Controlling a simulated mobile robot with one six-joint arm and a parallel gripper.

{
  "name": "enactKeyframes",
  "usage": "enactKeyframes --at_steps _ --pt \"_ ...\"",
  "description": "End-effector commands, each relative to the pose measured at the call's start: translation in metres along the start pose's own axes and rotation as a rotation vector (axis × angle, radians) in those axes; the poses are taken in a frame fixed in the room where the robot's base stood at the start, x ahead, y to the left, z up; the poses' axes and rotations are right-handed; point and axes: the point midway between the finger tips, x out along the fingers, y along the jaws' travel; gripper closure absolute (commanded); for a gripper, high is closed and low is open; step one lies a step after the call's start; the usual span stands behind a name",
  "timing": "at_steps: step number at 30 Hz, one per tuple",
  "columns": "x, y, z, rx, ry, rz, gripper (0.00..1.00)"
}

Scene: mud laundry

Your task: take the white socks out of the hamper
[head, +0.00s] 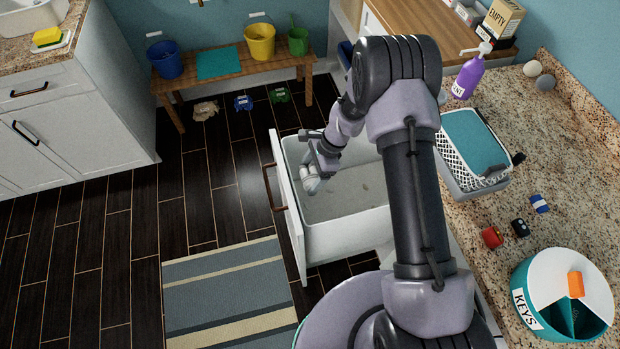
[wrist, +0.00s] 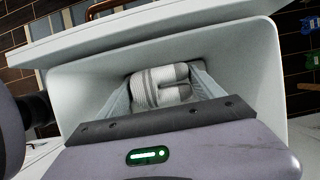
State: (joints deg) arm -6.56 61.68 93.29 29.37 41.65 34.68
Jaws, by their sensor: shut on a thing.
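The white socks (head: 311,183) are a rolled pair with grey bands. My gripper (head: 318,160) is shut on them, and they hang below its fingers in the head view. In the wrist view the socks (wrist: 158,84) sit between the two fingertips, partly hidden behind the gripper body. The hamper (head: 345,238) is a white pull-out bin, open, with a brown handle on its front. The socks and fingers are over the front part of its opening; I cannot tell exactly how high. My arm hides the hamper's back right part.
A striped rug (head: 225,290) lies left of the hamper. A wooden bench (head: 230,72) with buckets stands behind.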

Motion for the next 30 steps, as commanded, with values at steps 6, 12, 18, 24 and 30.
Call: enactKeyframes --at_steps 6,12,18,24,30 --pt "-0.049 0.000 0.020 -0.001 0.000 -0.001 0.64" --pt "-0.087 0.000 0.036 -0.001 0.000 0.000 0.64" --pt "-0.126 0.000 0.052 -0.002 0.001 -0.001 0.64" --pt "-0.165 0.000 0.068 0.000 0.000 0.000 0.64" --pt "-0.203 0.000 0.084 -0.002 0.000 0.000 0.64"
